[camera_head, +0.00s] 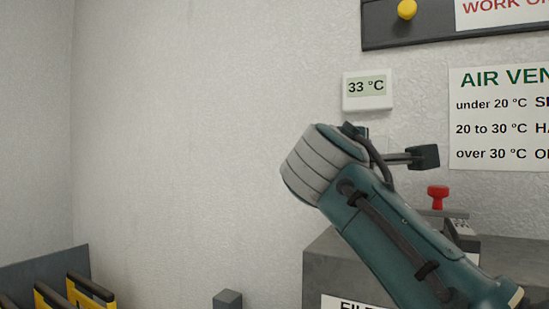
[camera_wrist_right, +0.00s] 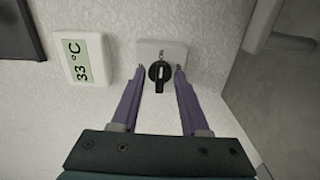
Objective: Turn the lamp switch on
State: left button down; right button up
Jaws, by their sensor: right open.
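A rotary switch with a black knob (camera_wrist_right: 160,73) sits on a pale wall plate (camera_wrist_right: 173,50). The plate's small lettering is too small to read. A light mark on the knob runs up and down in the right wrist view. My right gripper (camera_wrist_right: 160,68) is open, with one purple finger on each side of the knob. Small gaps seem to show between fingertips and knob; I cannot tell whether either touches. My left gripper is not in view.
A thermometer reading 33 °C (camera_head: 367,90) hangs just above the plate. An air vent sign (camera_head: 500,120) is to the right. A red knob (camera_head: 437,192) stands above a grey cabinet (camera_head: 325,262) below my arm. The wall at left is bare.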

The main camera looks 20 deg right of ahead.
jog(key=b+v, duration=0.2)
jog(key=v, duration=0.7)
jog(key=shift+s+a, duration=0.25)
